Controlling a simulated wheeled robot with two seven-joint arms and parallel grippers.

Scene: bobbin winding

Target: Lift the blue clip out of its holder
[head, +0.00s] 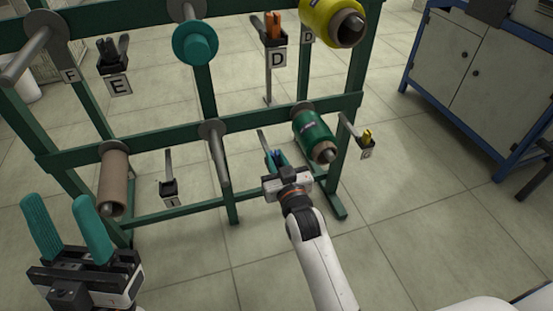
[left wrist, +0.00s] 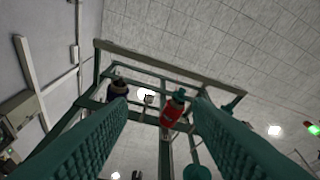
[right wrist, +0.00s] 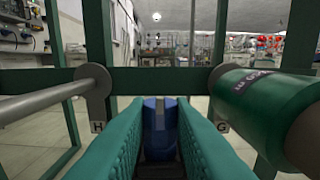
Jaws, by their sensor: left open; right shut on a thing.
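The blue clip (right wrist: 159,120) stands between the teal fingers of my right gripper (right wrist: 160,125), which is shut on it. In the head view my right gripper (head: 275,160) is at the lower bar of the green rack, left of the green spool, and only a bit of the blue clip (head: 277,155) shows. Something dark, perhaps the clip's holder, shows low between the fingers in the right wrist view; I cannot tell whether the clip still sits in it. My left gripper (head: 58,207) is open and empty at the lower left, in front of the rack.
The green rack (head: 260,125) carries a green spool (head: 315,136), a yellow spool (head: 333,20), a teal spool (head: 195,44) and a bare brown core (head: 114,179). Holders with an orange clip (head: 273,26), black clip (head: 109,50) and yellow clip (head: 367,136) hang from it. A cabinet (head: 480,75) stands right.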

